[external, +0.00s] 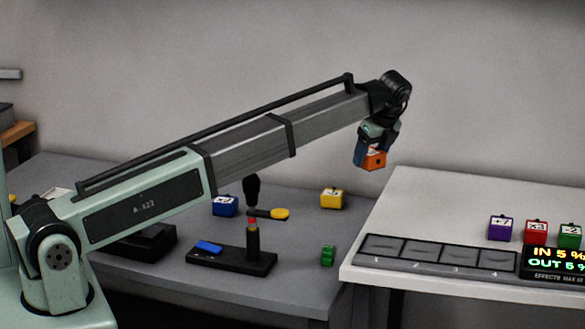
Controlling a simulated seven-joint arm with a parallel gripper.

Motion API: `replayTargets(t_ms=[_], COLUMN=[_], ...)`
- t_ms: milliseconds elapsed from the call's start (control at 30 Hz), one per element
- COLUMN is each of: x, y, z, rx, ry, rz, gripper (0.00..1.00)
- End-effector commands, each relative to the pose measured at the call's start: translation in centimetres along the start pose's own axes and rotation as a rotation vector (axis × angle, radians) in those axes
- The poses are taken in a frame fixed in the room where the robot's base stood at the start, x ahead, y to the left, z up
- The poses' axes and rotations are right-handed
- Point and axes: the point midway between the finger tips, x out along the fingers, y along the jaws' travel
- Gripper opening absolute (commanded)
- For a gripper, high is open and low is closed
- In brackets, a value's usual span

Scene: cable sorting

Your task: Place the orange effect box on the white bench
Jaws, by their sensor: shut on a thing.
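The orange effect box (375,160) is held in my gripper (371,150), which is shut on it. The box hangs in the air above the gap between the grey table and the white bench, near the bench's left end. The white bench (440,205) stands at the right, a little higher than the grey table. Part of the orange box is hidden by my gripper's fingers.
On the bench are a grey strip of numbered pads (436,254), purple (500,228), red (535,232) and green boxes (569,236), and a display (556,262). On the grey table (300,230) are blue (225,206) and yellow boxes (332,198). The bench's back left is clear.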

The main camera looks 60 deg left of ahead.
Motion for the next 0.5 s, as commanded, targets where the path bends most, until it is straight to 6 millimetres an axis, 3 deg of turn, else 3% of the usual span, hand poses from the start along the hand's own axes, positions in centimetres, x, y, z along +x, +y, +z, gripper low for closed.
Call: replayTargets(t_ms=[33, 200, 500], x=[-1.2, -4.7, -8.8], y=[0.3, 1.2, 4.0], z=[-2.0, -7.5, -13.4], rx=[0.025, 0.103, 0.226], ry=[0.0, 0.0, 0.0], rz=[-0.011, -0.044, -0.094], gripper=[0.31, 0.31, 0.31])
